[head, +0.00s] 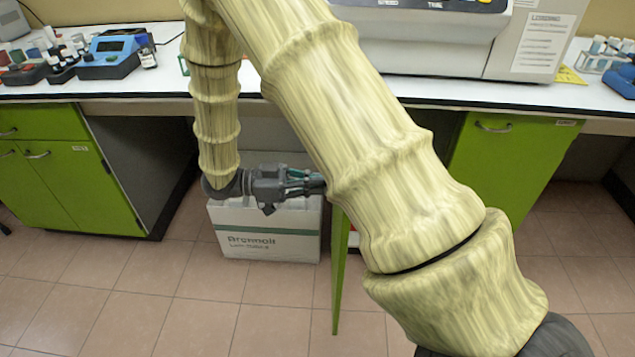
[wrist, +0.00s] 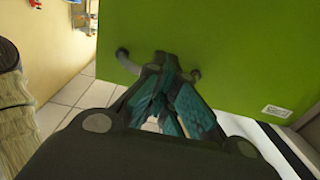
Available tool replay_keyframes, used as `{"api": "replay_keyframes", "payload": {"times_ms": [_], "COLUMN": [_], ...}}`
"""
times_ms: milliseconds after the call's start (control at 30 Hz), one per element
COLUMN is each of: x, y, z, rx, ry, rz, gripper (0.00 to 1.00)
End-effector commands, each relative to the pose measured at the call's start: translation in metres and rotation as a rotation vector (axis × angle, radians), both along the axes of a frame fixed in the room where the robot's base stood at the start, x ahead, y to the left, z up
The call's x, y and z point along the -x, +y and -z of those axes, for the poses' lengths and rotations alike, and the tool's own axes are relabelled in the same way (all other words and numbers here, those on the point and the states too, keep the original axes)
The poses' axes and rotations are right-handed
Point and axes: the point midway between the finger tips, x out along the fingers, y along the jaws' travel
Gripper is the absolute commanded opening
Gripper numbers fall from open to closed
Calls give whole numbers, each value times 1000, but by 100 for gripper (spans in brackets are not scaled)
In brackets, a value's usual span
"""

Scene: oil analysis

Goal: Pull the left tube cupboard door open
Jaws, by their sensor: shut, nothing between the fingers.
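The left tube cupboard door stands swung out from the cupboard. In the head view its green panel (head: 338,270) shows nearly edge-on, its upper part hidden behind my arm. In the wrist view the green door face (wrist: 235,50) fills the upper right, with a small white label. Its dark handle (wrist: 124,60) shows at both ends, the middle hidden by my fingers. My gripper (head: 318,183) is shut, with its fingertips (wrist: 166,62) at the handle. I cannot tell whether they touch or hook it.
A closed green door (head: 510,150) with a handle is on the right. A white carton (head: 265,230) stands on the floor below my gripper. Another green cupboard (head: 65,175) is at left. The white bench (head: 110,88) above carries instruments. The tiled floor in front is clear.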

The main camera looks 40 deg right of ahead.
Motion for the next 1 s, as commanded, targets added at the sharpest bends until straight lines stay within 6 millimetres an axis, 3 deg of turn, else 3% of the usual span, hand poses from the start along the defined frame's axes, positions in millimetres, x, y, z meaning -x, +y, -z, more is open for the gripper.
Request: {"api": "replay_keyframes", "payload": {"times_ms": [167,433,800,1000], "x": [1,0,0,-1], "y": [2,1,1,1], "z": [3,3,2,1], "rx": [-5,-4,-4,-3], "ry": [1,0,0,-1], "rz": [0,-2,-3,-3], "gripper": [0,38,79,79]}}
